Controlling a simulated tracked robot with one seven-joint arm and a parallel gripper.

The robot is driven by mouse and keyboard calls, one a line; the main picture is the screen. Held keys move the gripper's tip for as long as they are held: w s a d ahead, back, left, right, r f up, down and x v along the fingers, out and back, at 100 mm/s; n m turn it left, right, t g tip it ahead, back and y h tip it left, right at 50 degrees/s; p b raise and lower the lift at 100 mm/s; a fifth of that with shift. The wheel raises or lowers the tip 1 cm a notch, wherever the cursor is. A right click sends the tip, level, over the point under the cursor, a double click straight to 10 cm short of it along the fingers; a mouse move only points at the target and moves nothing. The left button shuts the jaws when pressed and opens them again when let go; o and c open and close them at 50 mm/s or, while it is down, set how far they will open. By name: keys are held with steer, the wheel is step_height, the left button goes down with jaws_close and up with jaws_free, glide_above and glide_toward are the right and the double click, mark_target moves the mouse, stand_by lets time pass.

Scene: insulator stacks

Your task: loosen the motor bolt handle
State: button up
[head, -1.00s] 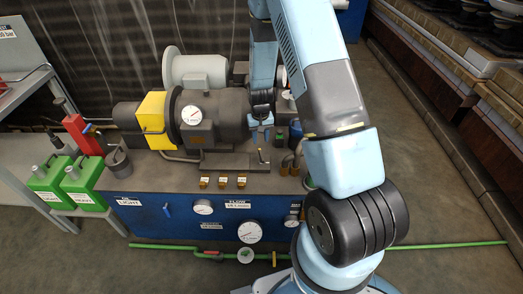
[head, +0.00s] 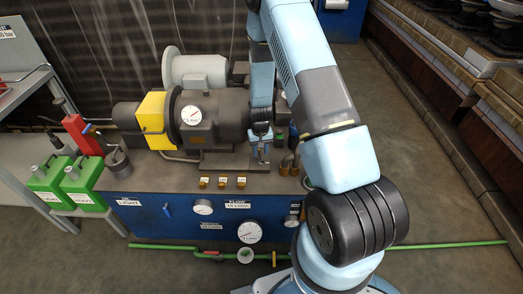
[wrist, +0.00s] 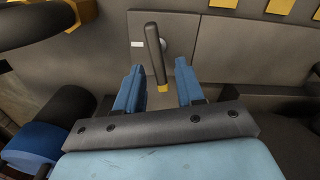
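The motor bolt handle (wrist: 154,48) is a dark lever with a yellow end, seen in the wrist view on a grey plate. My gripper (wrist: 160,68) is open, with one blue finger on each side of the handle's yellow-ended part. Gaps show between the handle and both fingers. In the head view my gripper (head: 261,150) is low at the right end of the dark grey motor (head: 222,112), over the handle's place, and largely hides the handle.
The motor stands on a bench with a blue front panel (head: 170,215) and several gauges. A yellow block (head: 152,118) is left of the motor. Green cans (head: 83,185) are at left.

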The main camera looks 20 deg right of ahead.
jaws_close()
steer(key=shift+d+m, duration=0.1)
steer(key=shift+m, duration=0.7)
steer(key=shift+o, duration=0.3)
jaws_free()
step_height(320, 180, up, 14)
steer(key=shift+f, duration=0.15)
stand_by(0.7)
